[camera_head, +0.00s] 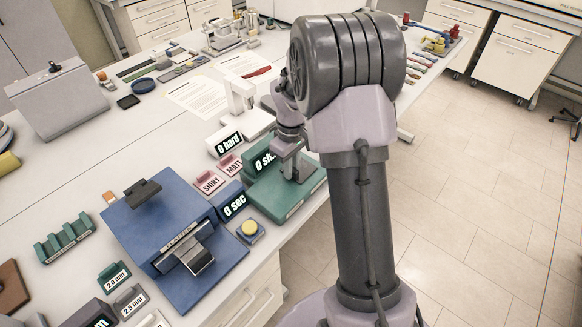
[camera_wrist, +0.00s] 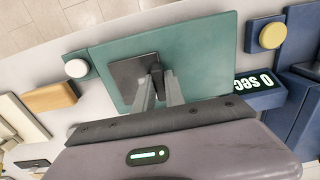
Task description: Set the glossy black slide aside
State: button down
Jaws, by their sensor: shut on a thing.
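The black slide (camera_wrist: 128,80) is a dark square plate with a small upright tab, seen in the wrist view over the green platform (camera_wrist: 200,60). My gripper (camera_wrist: 158,82) is shut on its tab. I cannot tell whether the plate touches the platform or hangs just above it. In the head view my gripper (camera_head: 294,172) is low over the green device (camera_head: 262,198), and my arm hides most of the slide. Small pink stands marked SHINY (camera_head: 209,183) and MATT (camera_head: 233,166) stand to the left of the green device.
A blue device (camera_head: 125,228) with a dark clamp and a metal block stands at the left. A yellow button (camera_head: 249,229) sits near the table's front edge. A "0 hard" display and a white instrument (camera_head: 240,98) stand behind. Bare tabletop (camera_head: 60,160) shows at the left.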

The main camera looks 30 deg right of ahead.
jog(key=s+a, duration=0.1)
jog(key=a, duration=0.2)
jog(key=s+a, duration=0.1)
jog(key=a, duration=0.2)
jog(key=s+a, duration=0.1)
jog(key=a, duration=0.2)
jog(key=shift+s+a+b, duration=0.2)
jog(key=shift+a+b, duration=0.05)
jog(key=shift+b, duration=0.05)
jog(key=c, duration=1.4)
grip_release()
jog(key=shift+a, duration=0.25)
jog(key=shift+d, duration=0.1)
jog(key=shift+r, duration=0.1)
notch_tip(320, 180, up, 17)
jog(key=p, duration=0.6)
jog(key=shift+r, duration=0.15)
